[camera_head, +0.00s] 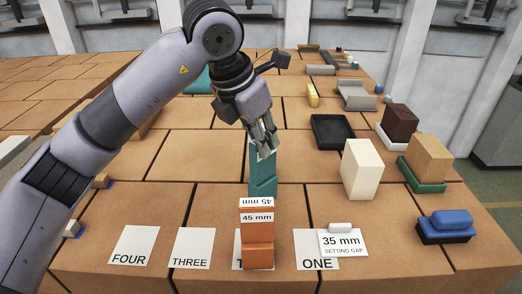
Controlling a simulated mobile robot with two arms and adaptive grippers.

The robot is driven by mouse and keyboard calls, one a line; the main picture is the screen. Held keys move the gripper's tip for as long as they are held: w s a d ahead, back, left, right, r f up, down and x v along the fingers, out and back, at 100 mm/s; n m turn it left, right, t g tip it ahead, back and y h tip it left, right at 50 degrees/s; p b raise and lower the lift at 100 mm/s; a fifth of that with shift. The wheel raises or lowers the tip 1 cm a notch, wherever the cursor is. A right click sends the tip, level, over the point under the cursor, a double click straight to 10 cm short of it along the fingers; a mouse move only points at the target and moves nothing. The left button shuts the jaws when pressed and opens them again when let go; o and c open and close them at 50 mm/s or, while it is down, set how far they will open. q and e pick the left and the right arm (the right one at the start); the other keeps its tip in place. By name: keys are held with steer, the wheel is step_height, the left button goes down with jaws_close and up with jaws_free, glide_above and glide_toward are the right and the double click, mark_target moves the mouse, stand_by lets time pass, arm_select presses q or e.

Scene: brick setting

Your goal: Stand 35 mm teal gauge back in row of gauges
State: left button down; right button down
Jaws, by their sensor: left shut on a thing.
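My left gripper (264,146) is shut on the top of a teal gauge (262,176), which is upright just behind the orange gauge. I cannot tell whether the teal gauge's base touches the surface, as the orange gauge hides its lower part. The orange gauge (258,250) is labelled 45 mm and stands on a partly hidden card starting with T. The cards FOUR (134,240), THREE (193,245) and ONE (308,240) lie along the front. A card reading 35 mm SETTING GAP (343,245) overlaps ONE. My right gripper is not in view.
A cream block (362,169), a brown block (400,123), a tan block (429,157) and a blue block on a dark base (452,220) stand to the right. A black tray (332,131) lies behind. Cards FOUR and THREE are bare.

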mark_target(263, 173)
arm_select(q)
step_height(263, 173, down, 3)
steer(key=shift+f+p, duration=0.15)
steer(key=shift+p, duration=0.3)
steer(key=shift+f, duration=0.35)
steer(key=shift+f, duration=0.1)
steer(key=c, duration=2)
jaws_free()
steer(key=shift+f, duration=0.1)
steer(key=o, duration=0.5)
